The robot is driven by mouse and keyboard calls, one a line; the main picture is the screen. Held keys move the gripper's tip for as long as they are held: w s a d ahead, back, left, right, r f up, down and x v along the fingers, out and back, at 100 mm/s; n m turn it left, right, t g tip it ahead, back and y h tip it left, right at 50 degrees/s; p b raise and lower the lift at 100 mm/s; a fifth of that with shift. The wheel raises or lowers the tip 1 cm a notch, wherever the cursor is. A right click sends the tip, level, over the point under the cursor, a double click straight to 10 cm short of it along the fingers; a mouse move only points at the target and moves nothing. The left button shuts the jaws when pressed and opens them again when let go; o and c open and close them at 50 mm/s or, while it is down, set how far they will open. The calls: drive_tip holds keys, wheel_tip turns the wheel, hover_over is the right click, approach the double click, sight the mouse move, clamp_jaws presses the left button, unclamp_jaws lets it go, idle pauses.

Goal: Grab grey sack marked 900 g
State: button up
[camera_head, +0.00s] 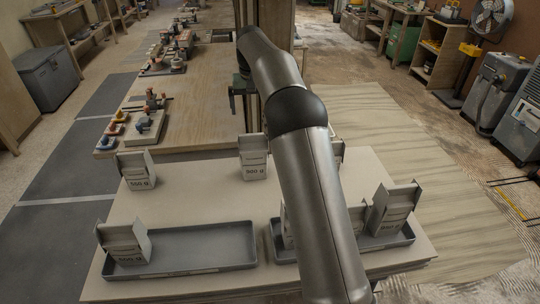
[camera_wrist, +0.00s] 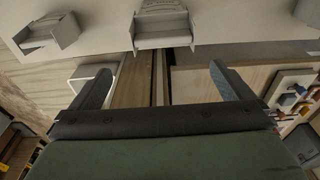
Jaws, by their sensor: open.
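A grey sack whose label seems to read 900 g (camera_head: 254,166) stands upright near the back edge of the pale table, left of my arm. In the wrist view a grey sack (camera_wrist: 162,28), probably the same one, is at the top centre, beyond my fingertips, its label unreadable. My gripper (camera_wrist: 160,78) is open and empty, apart from the sacks; I cannot make it out clearly in the head view. Another sack (camera_head: 137,170) stands at the back left, its label seeming to read 550 g. A further sack (camera_head: 339,152) is mostly hidden behind my arm.
A grey tray (camera_head: 205,246) at the front left holds a sack (camera_head: 124,243) with a blurred label. A right tray (camera_head: 400,238) holds several sacks, partly behind my arm. A wooden bench (camera_head: 205,105) with small items adjoins the table. The table's middle is clear.

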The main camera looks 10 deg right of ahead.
sight(253, 141)
drive_tip(key=f, duration=0.3)
drive_tip(key=f+p, duration=0.1)
drive_tip(key=f, duration=0.3)
drive_tip(key=w+f, duration=0.1)
drive_tip(key=f, duration=0.2)
drive_tip(key=shift+w+a+f, duration=0.1)
drive_tip(key=shift+a+f, duration=0.05)
drive_tip(key=shift+f, duration=0.2)
drive_tip(key=shift+w+f+p, duration=0.15)
drive_tip(key=shift+f+p, duration=0.45)
drive_tip(key=shift+f, duration=0.8)
drive_tip(key=shift+w+f+p, duration=0.1)
drive_tip(key=shift+f+p, duration=0.45)
drive_tip(key=shift+f, duration=0.85)
drive_tip(key=c, duration=1)
drive_tip(key=shift+r, duration=0.15)
drive_tip(key=c, duration=0.5)
drive_tip(key=shift+o, duration=0.2)
drive_tip(key=shift+w+r, duration=0.1)
drive_tip(key=shift+r, duration=0.05)
